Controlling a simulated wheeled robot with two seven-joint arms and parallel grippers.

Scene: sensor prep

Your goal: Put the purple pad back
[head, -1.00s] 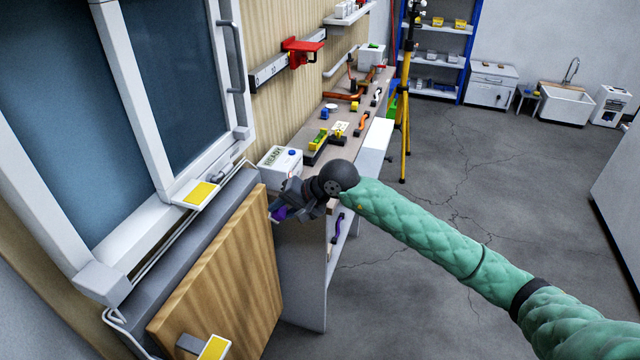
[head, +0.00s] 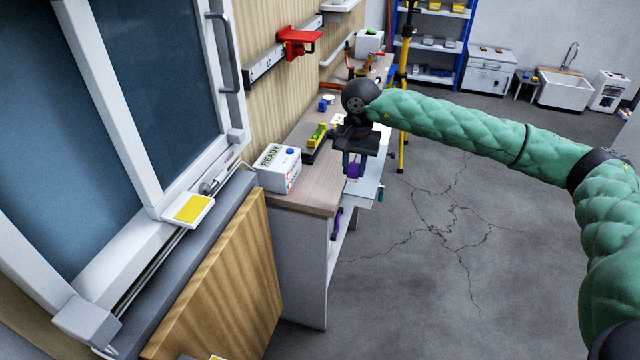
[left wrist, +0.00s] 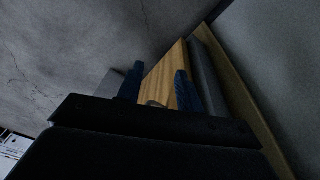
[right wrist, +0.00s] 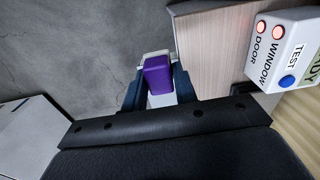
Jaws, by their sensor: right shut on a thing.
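The purple pad (head: 353,171) is between the fingers of my right gripper (head: 355,163), held up at the front edge of the workbench (head: 310,195). In the right wrist view, the purple pad (right wrist: 158,76) sits between the dark blue fingers of my right gripper (right wrist: 154,90), with a white part around its far end. My left gripper is outside the head view. In the left wrist view, my left gripper (left wrist: 160,88) has its fingers apart, with a wooden panel (left wrist: 165,75) beyond them and nothing clearly held.
A white box (head: 280,170) marked READY stands on the bench's near corner; its DOOR and WINDOW lamps glow red in the right wrist view. A purple handle-like thing (head: 336,222) shows below the benchtop. A yellow tripod (head: 402,150) stands behind.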

